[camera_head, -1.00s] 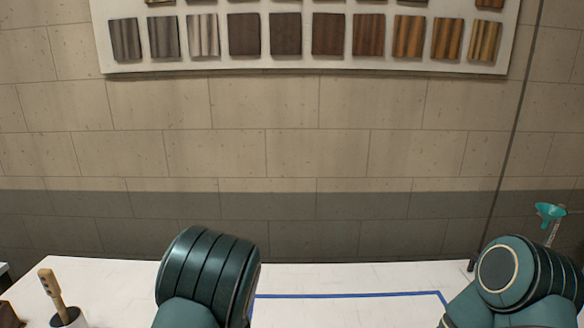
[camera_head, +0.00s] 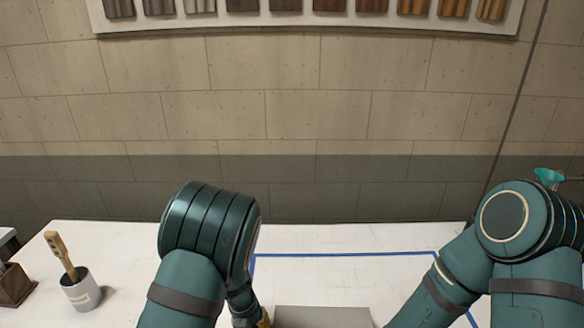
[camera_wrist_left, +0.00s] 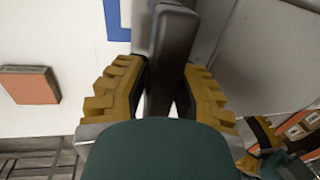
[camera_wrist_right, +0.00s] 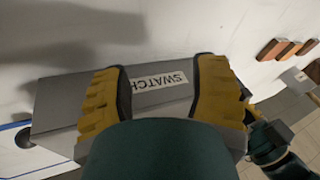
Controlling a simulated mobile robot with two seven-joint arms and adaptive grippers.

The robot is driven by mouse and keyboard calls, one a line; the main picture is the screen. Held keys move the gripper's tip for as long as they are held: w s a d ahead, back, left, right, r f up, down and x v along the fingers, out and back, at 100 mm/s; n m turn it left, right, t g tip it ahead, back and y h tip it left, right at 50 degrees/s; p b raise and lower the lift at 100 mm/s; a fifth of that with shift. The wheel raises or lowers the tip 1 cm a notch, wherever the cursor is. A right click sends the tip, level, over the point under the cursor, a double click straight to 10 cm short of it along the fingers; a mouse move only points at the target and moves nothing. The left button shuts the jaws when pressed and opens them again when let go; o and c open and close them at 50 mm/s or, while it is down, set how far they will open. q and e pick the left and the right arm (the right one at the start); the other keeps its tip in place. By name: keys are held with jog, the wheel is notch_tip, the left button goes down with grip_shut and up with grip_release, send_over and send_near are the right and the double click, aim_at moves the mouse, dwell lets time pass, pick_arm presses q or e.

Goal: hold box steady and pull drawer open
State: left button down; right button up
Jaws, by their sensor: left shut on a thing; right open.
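A grey box (camera_head: 322,317) shows only its top at the bottom edge of the head view. In the right wrist view the box (camera_wrist_right: 65,95) carries a white label reading "SWATCH" (camera_wrist_right: 160,82).
Blue tape (camera_head: 345,254) marks the white table. A cup with a wooden-handled brush (camera_head: 80,290) and a brown block (camera_head: 14,285) stand at the left. An orange-brown block (camera_wrist_left: 30,85) lies in the left wrist view. Several orange-brown blocks (camera_wrist_right: 285,49) lie in the right wrist view.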

jog(key=w+d+r+n, duration=0.1)
jog(key=w+d+n, duration=0.2)
jog(key=w+d+r+n+h, duration=0.1)
jog(key=w+d+r+n, duration=0.1)
jog(key=w+d+n, duration=0.1)
jog(key=w+d+r+n+h, duration=0.1)
jog(key=w+d+r+n, duration=0.1)
jog(key=w+d+n, duration=0.1)
jog(key=shift+w+d+r+n+g, duration=0.15)
jog(key=shift+w+n, duration=0.1)
jog(key=shift+n, duration=0.35)
jog(key=shift+w+d+r+n+g, duration=0.15)
jog(key=shift+w+n, duration=0.1)
jog(key=shift+n, duration=0.35)
jog(key=d+n, duration=0.1)
jog(key=d, duration=0.1)
jog(key=w+d+n+g+h, duration=0.1)
jog(key=d, duration=0.2)
jog(key=d+n+h, duration=0.1)
jog(key=d, duration=0.1)
jog(key=shift+w+d+r, duration=0.15)
jog(key=shift+w+r, duration=0.1)
jog(key=shift+w, duration=0.1)
jog(key=shift+d+g, duration=0.25)
jog(key=shift+g, duration=0.05)
jog(key=shift+f, duration=5.05)
jog(key=shift+c, duration=0.2)
